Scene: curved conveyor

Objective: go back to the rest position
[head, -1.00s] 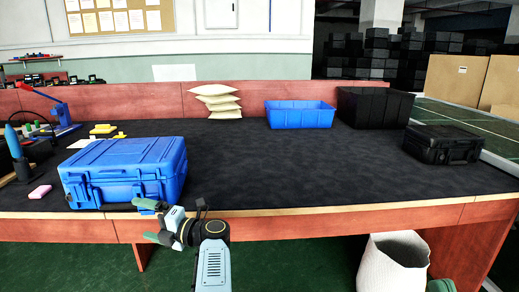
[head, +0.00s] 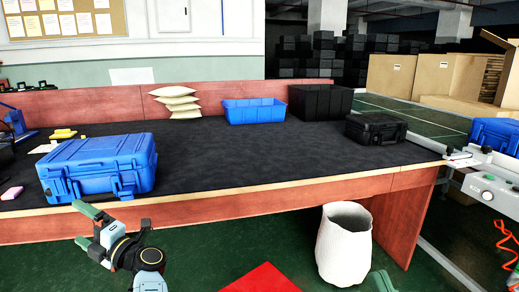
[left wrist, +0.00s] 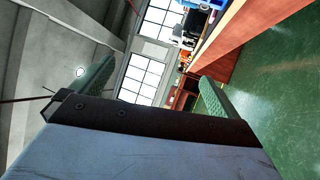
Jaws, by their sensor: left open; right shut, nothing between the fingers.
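My left gripper (head: 82,225) is in the lower left of the head view, in front of the table's front edge and below the blue case. Its green fingers are apart. The left wrist view shows the two fingers (left wrist: 155,90) spread wide with nothing between them. My right gripper (head: 381,282) shows only as a green tip at the bottom edge of the head view, by the white bin. The closed blue case (head: 105,168) stands on the table's left front, apart from both grippers.
The dark-topped table (head: 250,155) also bears cushions (head: 178,103), a blue crate (head: 254,111), a black crate (head: 320,102) and a black case (head: 376,129). A white bin (head: 343,245) stands on the floor. A conveyor (head: 490,180) is at right. A red floor patch (head: 263,279) shows.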

